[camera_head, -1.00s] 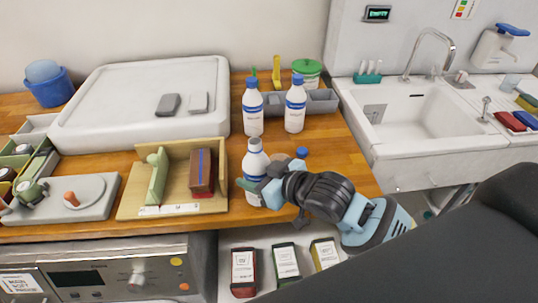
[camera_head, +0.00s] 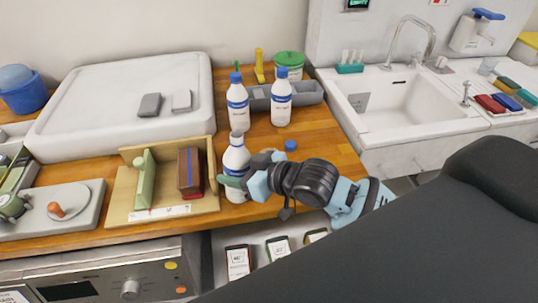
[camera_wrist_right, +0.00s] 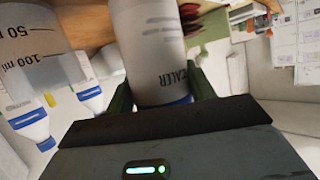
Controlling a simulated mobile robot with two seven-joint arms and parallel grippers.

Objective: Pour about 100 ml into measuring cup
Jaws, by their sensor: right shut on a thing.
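My right gripper (camera_head: 252,184) is shut on a white bottle (camera_head: 237,158) with a blue band, near the worktop's front edge. The bottle is upright; whether its base touches the worktop is hard to tell. In the right wrist view the bottle (camera_wrist_right: 153,40) sits between the fingers, its lettering inverted. A pale measuring cup (camera_wrist_right: 38,55) with 50 and 100 ml marks stands beside it there, cut off by the frame; in the head view I cannot make it out clearly near my gripper. A blue cap (camera_head: 291,145) shows just behind my right gripper. My left gripper is out of view.
Two similar bottles (camera_head: 238,106) (camera_head: 281,100) stand behind, by a grey divided tray (camera_head: 312,92). A wooden stand (camera_head: 120,203) with a brown block is close on the left. A white sink (camera_head: 400,98) is at the right. Some worktop (camera_head: 340,150) is bare.

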